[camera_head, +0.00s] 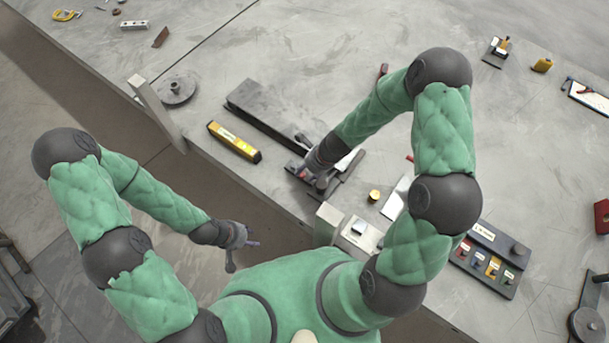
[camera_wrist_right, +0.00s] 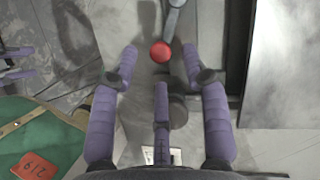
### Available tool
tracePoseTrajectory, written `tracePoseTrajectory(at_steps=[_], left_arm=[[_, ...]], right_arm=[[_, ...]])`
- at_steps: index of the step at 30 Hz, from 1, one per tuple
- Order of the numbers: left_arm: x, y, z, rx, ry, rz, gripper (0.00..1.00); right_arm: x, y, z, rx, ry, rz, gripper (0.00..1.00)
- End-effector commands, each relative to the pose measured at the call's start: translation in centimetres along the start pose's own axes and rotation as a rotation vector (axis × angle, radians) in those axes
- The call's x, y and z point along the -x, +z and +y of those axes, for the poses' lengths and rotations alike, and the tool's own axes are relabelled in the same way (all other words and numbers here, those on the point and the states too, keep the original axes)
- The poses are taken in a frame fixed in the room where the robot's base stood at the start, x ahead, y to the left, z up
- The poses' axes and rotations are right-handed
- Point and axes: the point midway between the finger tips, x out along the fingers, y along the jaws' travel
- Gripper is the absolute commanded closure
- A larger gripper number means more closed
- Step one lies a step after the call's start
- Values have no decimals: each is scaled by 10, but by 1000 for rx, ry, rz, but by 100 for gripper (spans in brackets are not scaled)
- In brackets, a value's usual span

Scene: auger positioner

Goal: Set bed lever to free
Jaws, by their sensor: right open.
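In the right wrist view, a lever with a red ball knob (camera_wrist_right: 160,52) on a grey arm (camera_wrist_right: 174,16) reaches down from the top edge. My right gripper (camera_wrist_right: 162,70), with three purple fingers, is open; the knob lies between its two outer fingertips, and I cannot tell whether any finger touches it. In the head view, my right gripper (camera_head: 303,172) is over the near end of a dark rail mechanism (camera_head: 268,113) and hides the lever there. My left gripper (camera_head: 240,245) hangs off the table's near edge, fingers spread and empty.
A yellow level (camera_head: 235,142) lies left of the rail. A grey post (camera_head: 157,112) and a light block (camera_head: 328,222) stand along the table edge. A panel with coloured controls (camera_head: 488,258) is at the right. The upper middle of the table is mostly clear.

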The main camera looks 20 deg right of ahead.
Motion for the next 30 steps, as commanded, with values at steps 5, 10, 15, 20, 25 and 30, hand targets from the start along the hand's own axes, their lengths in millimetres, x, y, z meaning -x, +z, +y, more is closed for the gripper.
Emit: tracePoseTrajectory(at_steps=[5, 10, 15, 20, 25, 30], left_arm=[[-11, -1, -4, 0, 0, 0, 60], [-12, -1, -4, 0, 0, 1, 60], [-12, -1, -4, 0, 0, 1, 60], [-12, -1, -4, 0, 0, 1, 60], [-12, -1, -4, 0, 0, 1, 60], [-12, -1, -4, 0, 0, 1, 60]], right_arm=[[-19, 0, 0, 0, 0, 0, 54], [-23, 0, 0, 0, -1, 0, 54], [-23, 0, 0, 0, -1, 0, 54], [-23, 0, 0, 0, 0, 0, 79], [-23, 0, 0, 0, -1, 0, 100], [-23, 1, -1, -1, -2, -1, 100]])
